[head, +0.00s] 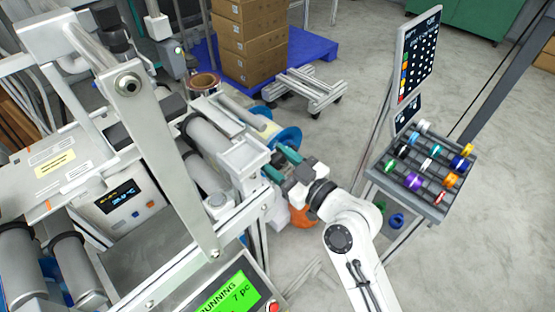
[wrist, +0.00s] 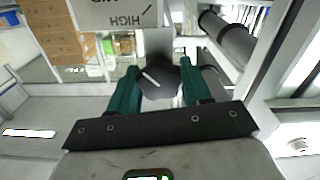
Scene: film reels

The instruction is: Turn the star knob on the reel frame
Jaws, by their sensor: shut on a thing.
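The star knob (wrist: 158,82) is dark, with a white pointer line that slants across its face. In the wrist view it sits between the two teal fingers of my gripper (wrist: 158,75), which is shut on it from both sides. A white label plate with the upside-down words HIGH and MID (wrist: 116,14) is above the knob. In the head view my gripper (head: 281,163) reaches in from the right to the side of the reel frame (head: 245,160). The knob is mostly hidden there by the fingers.
A blue reel (head: 287,138) and an orange reel (head: 301,216) are close to my gripper. A rack of small coloured rolls (head: 437,208) stands to the right. Cardboard boxes (head: 250,40) stand on a blue pallet (head: 316,48) behind.

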